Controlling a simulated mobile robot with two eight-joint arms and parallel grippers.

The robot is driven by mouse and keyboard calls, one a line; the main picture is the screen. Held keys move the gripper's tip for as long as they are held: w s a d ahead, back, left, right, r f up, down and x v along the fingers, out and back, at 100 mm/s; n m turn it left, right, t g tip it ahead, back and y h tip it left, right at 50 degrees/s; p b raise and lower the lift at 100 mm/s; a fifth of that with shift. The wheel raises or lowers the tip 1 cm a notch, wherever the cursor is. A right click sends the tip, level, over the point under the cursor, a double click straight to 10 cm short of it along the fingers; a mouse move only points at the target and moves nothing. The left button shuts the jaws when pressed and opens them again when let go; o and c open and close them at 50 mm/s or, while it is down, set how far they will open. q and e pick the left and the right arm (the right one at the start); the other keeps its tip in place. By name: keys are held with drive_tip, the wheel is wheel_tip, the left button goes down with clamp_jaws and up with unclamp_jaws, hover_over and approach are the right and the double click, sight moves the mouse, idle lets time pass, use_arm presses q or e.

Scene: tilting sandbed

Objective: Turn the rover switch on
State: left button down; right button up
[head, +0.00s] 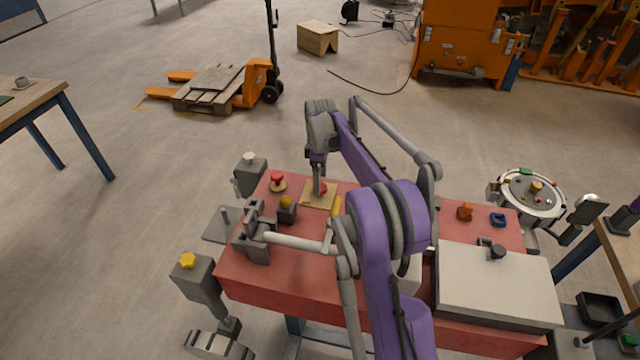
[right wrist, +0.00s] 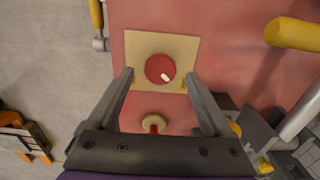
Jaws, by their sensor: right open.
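A round red knob with a white mark (right wrist: 160,69) sits on a square tan plate (right wrist: 187,43) on the red table. I take it to be the rover switch; no label is readable. In the head view the plate (head: 311,203) is near the table's far edge, with the knob (head: 324,188) partly hidden behind my gripper. My right gripper (head: 319,190) points down over the plate. In the right wrist view its fingers (right wrist: 160,76) are open, one on each side of the knob, with nothing held. Contact cannot be told. My left gripper is not in view.
A red button on a round tan base (head: 278,182) is left of the plate. A dark box with a yellow top (head: 286,213) and a grey clamp-like mechanism (head: 257,240) stand close by. A yellow-ended bar (right wrist: 292,33) is near my gripper. A pale lidded box (head: 497,285) is at right.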

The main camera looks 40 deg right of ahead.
drive_tip(key=shift+f, duration=1.1)
clamp_jaws()
